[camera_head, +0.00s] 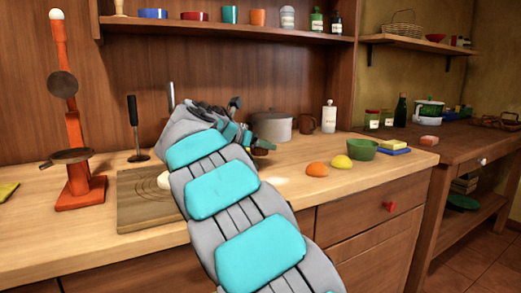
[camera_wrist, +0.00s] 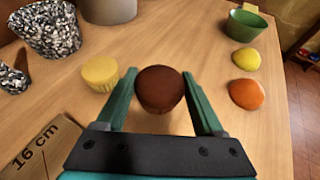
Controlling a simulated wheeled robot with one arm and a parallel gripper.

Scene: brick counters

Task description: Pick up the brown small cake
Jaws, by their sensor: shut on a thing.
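The brown small cake (camera_wrist: 160,86) sits between the two green fingers of my gripper (camera_wrist: 159,74) in the wrist view. My gripper is shut on it, with one finger on each side. The wrist view looks down past the cake to the wooden counter; I cannot tell whether the cake is still touching it. In the head view my arm covers the cake, and only part of my gripper (camera_head: 258,143) shows past the wrist.
A yellow small cake (camera_wrist: 100,73) stands close left of the fingers. A speckled pot (camera_wrist: 45,30) and a grey pot (camera_head: 271,126) stand behind. Orange (camera_head: 316,169) and yellow (camera_head: 341,161) round items and a green bowl (camera_head: 362,150) are to the right. A marked board (camera_wrist: 32,150) lies front left.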

